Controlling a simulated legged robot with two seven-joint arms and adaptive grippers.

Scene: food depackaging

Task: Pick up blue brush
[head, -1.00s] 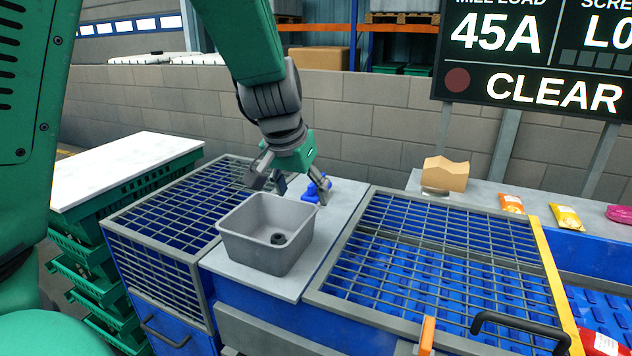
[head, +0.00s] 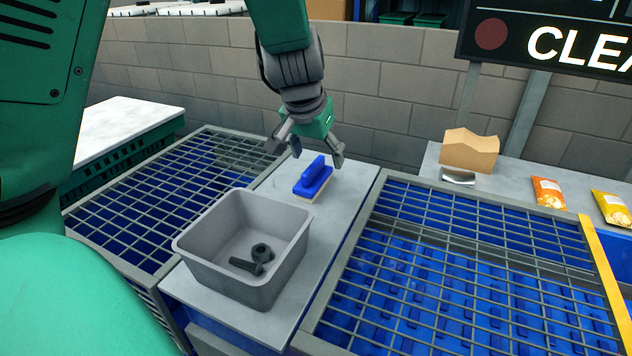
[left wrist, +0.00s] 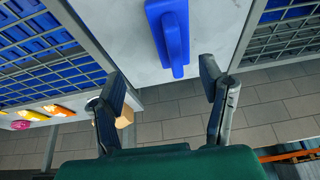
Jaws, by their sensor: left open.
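The blue brush (head: 314,180) lies on the light grey worktop (head: 338,212) behind the grey bin, its raised blue handle on top. My left gripper (head: 317,160) is open and empty at the far end of the brush, its two fingers spread to either side. In the left wrist view the brush (left wrist: 170,38) lies ahead of and between the open fingers (left wrist: 165,88), apart from both. The height of the fingers over the worktop is hard to tell. My right gripper is not in view.
A grey bin (head: 205,243) holding dark parts (head: 252,261) stands on the worktop in front of the brush. Mesh grates flank it, left (head: 165,190) and right (head: 440,250). A torn cardboard box (head: 470,150) and snack packets (head: 549,193) sit on the right ledge. A block wall is behind.

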